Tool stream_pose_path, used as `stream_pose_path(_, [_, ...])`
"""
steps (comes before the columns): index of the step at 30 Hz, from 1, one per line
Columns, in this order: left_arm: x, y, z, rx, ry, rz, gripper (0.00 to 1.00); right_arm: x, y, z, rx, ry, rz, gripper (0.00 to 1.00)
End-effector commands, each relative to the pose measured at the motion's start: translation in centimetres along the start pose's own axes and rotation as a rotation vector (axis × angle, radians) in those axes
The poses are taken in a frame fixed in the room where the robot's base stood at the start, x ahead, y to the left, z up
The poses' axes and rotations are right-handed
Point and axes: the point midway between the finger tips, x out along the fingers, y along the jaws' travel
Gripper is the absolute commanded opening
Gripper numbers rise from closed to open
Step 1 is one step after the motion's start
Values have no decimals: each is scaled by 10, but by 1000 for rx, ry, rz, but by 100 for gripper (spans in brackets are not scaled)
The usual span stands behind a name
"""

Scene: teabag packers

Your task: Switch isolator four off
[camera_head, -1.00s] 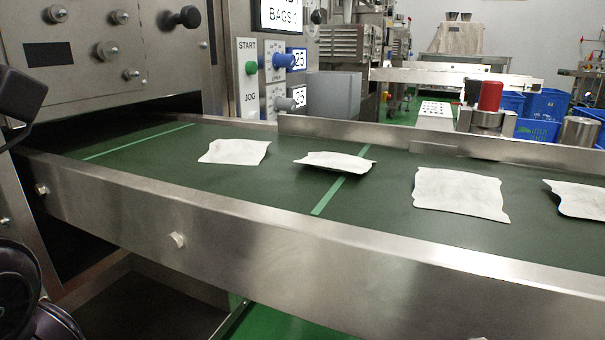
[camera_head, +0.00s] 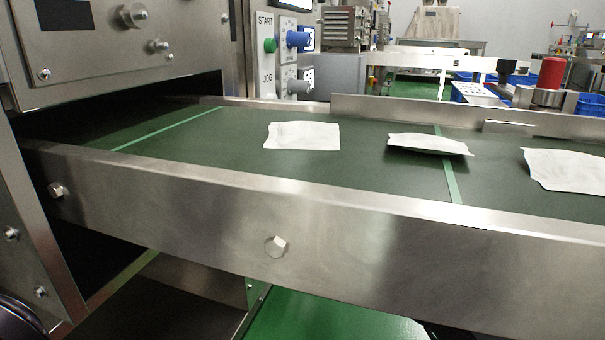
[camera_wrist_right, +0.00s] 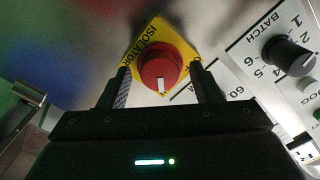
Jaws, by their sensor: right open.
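In the right wrist view, a round red isolator knob (camera_wrist_right: 158,72) sits on a yellow plate (camera_wrist_right: 146,46) lettered ISOLATOR. Its white mark points down in the picture. No isolator number can be read. My right gripper (camera_wrist_right: 160,70) is open, with one dark finger on each side of the knob. I cannot tell whether the fingers touch it. Neither the isolator nor either gripper shows in the head view.
In the right wrist view, a black BATCH dial (camera_wrist_right: 290,57) is to the right of the isolator. In the head view, a green conveyor (camera_head: 220,150) carries white teabags (camera_head: 302,135) behind a steel rail (camera_head: 350,240). A START button (camera_head: 269,45) is on the panel behind.

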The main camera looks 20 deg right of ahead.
Motion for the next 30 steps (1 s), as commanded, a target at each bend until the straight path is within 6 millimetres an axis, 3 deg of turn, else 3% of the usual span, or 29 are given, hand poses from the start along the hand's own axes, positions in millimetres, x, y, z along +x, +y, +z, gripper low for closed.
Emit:
stream_pose_path(5, [0,0,0,-2,0,0,36,0,0,0,0,1,0,59])
stream_pose_path(16, [0,0,0,-3,0,-2,36,0,0,0,0,0,0,14])
stream_pose_path(30, [0,0,0,-3,0,-3,36,0,1,1,-132,-1,1,14])
